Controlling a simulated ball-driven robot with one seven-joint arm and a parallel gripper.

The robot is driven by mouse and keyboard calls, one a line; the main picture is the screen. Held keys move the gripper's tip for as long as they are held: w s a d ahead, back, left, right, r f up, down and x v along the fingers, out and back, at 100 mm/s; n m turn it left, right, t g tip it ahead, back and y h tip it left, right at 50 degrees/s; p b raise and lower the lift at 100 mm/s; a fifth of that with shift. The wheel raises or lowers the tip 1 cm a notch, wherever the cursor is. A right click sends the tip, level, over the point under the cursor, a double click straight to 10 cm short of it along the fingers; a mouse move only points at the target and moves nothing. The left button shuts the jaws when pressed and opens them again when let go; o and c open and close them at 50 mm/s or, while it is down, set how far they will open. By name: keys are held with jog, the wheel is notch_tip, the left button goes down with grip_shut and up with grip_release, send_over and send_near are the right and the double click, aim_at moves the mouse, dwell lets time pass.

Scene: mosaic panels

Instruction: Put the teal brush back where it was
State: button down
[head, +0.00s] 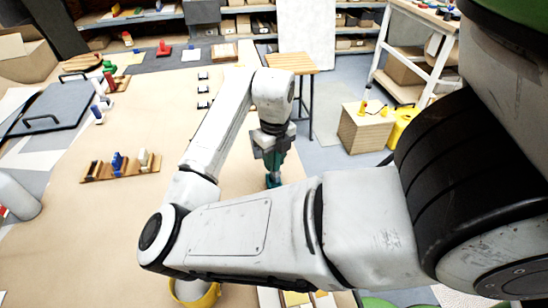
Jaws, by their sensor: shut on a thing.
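My gripper (272,156) points down over the right edge of the brown work surface (170,220), near the middle of the head view. It is shut on the teal brush (274,178), which hangs below the jaws, partly hidden by them. I cannot tell whether its lower end touches anything. A wooden rack (135,174) on the surface at left holds a blue item (117,161) and a whitish item (143,158), with dark parts beside them.
A dark board with handles (60,104) lies at far left. A yellow container (205,297) stands at the front, partly behind my arm. A wooden stool (290,63) and a box (365,128) stand at the right. The middle of the surface is clear.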

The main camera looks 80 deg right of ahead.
jog(key=shift+f+b, duration=0.3)
jog(key=shift+f, duration=0.1)
jog(key=c, duration=0.9)
grip_release()
jog(key=shift+r+p, duration=0.55)
notch_tip(320, 180, up, 12)
jog(key=shift+s+a+r, duration=0.1)
